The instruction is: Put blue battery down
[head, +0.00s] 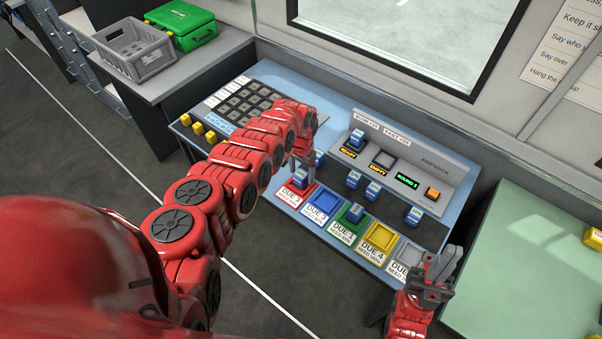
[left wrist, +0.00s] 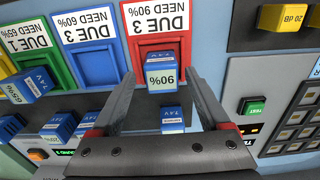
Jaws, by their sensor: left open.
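A blue battery (head: 299,181) with a white top marked 90% sits in the red tray (head: 285,196), at the left end of the tray row. In the left wrist view the battery (left wrist: 160,72) stands in the red tray (left wrist: 183,46), whose label reads DUE 3, NEED 90%. My left gripper (head: 302,166) is open, with its fingers on either side of the battery and gaps showing beside it. In the left wrist view the fingers (left wrist: 161,90) hold nothing visibly. My right gripper (head: 440,268) is near the grey tray at the right; its opening is unclear.
Blue (head: 320,202), green (head: 336,222), yellow (head: 377,238) and grey trays (head: 407,255) continue the row. A battery (head: 354,212) stands in the green tray. Several more batteries stand behind, near the charger panel (head: 420,165). Yellow blocks (head: 197,128) sit at the desk's left.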

